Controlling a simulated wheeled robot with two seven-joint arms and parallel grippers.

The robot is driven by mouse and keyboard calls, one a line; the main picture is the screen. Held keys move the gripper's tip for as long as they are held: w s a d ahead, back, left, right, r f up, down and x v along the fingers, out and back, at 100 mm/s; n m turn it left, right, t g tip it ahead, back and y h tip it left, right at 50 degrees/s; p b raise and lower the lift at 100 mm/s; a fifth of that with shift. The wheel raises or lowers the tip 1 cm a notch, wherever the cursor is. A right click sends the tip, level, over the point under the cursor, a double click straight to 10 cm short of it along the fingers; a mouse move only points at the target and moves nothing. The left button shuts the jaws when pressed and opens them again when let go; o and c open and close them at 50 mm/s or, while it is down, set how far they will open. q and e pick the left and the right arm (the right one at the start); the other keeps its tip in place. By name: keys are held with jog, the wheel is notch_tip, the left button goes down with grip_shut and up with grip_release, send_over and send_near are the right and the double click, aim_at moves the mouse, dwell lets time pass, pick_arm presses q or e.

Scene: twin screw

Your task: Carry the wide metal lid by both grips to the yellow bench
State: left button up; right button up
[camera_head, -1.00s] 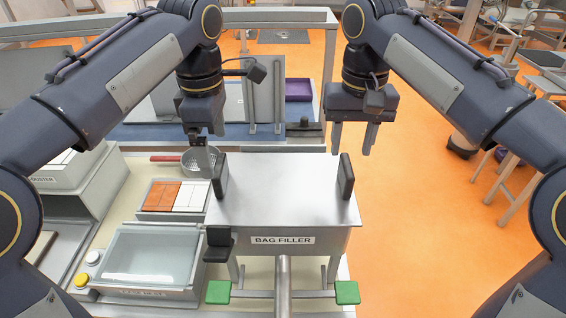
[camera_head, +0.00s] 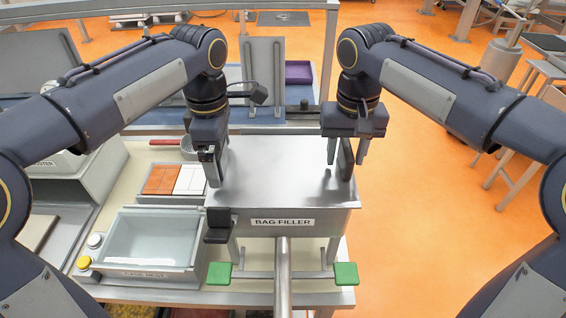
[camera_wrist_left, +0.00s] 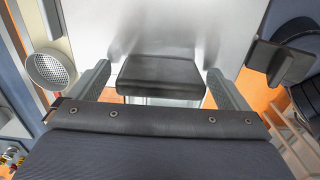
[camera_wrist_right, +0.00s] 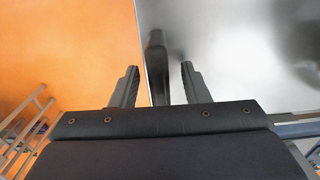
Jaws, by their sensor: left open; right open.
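The wide metal lid (camera_head: 280,170) lies flat on top of the bag filler, with a dark upright grip at each end. My left gripper (camera_head: 213,172) is open at the left end. In the left wrist view the left grip (camera_wrist_left: 160,78) shows between its spread fingers, with gaps on both sides. My right gripper (camera_head: 347,156) is open at the right end. In the right wrist view the right grip (camera_wrist_right: 156,65) stands between its fingers, with gaps on both sides. The head view partly hides both grips behind the grippers. I cannot make out a clearly yellow bench.
The bag filler (camera_head: 300,224) stands on a pale cream worktop, with green pads (camera_head: 219,273) in front. A glass-topped box (camera_head: 152,240), an orange-and-white tray (camera_head: 175,180) and a strainer (camera_wrist_left: 50,69) are to the left. Orange floor (camera_head: 430,200) is open to the right.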

pick_arm(q)
jog(key=shift+f, duration=0.25)
pick_arm(e)
jog(key=shift+f, duration=0.25)
pick_arm(q)
jog(key=c, duration=0.9)
pick_arm(e)
jog(key=c, duration=0.9)
pick_arm(q)
jog(key=c, duration=0.6)
pick_arm(e)
grip_shut()
